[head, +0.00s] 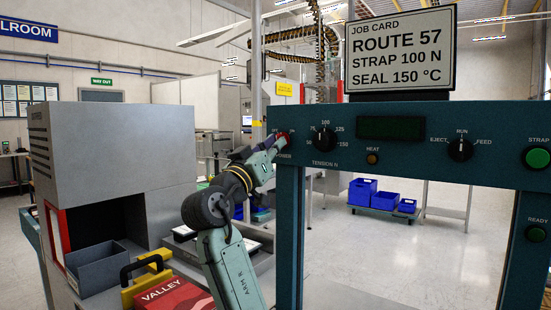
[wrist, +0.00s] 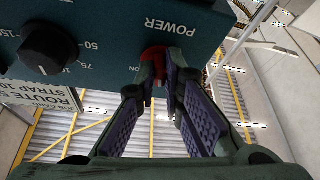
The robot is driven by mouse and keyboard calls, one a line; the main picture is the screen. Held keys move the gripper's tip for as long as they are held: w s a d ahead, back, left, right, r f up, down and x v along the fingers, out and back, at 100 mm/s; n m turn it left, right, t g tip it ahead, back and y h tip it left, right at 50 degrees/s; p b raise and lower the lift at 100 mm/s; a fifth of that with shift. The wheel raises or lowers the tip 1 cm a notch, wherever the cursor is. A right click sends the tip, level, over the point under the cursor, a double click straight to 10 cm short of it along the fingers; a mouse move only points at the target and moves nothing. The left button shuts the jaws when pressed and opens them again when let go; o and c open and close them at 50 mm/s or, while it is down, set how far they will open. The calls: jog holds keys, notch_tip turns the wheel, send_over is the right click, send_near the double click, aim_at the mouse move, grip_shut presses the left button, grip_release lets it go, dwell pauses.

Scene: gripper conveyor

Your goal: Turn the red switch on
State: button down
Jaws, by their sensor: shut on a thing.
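The red switch (head: 284,137) is a small knob at the left end of the teal control panel (head: 415,117), under which the word POWER shows. In the wrist view the red switch (wrist: 154,54) sits at the panel's edge, partly hidden by my fingers. My gripper (head: 274,144) reaches it from the left and front. In the wrist view my gripper (wrist: 162,72) has its fingertips on either side of the knob, shut on it. An ON mark shows beside the knob, but I cannot tell which way the knob points.
The tension dial (head: 323,138) is close to the right of the switch, with the heat lamp (head: 372,159) and the eject/run/feed dial (head: 460,149) beyond. A teal post (head: 289,235) stands below the switch. A red VALLEY box (head: 175,297) lies at lower left.

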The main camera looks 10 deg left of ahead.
jog(key=shift+w+a+r+m+g+h, duration=0.15)
jog(key=shift+m+g+h, duration=0.75)
jog(key=shift+m, duration=1.85)
jog(key=shift+s+a+m+g+h, duration=0.15)
jog(key=shift+m+g+h, duration=0.8)
jog(key=shift+m, duration=1.75)
jog(key=shift+w+a+r+m+g+h, duration=0.15)
jog(key=shift+m+g+h, duration=0.3)
jog(key=shift+m+h, duration=1.6)
jog(key=shift+f+m+y, duration=0.15)
jog(key=shift+m+y, duration=0.45)
jog(key=shift+m, duration=0.4)
jog(key=c, duration=1.7)
grip_release()
jog(key=shift+a, duration=0.1)
jog(key=v, duration=1.2)
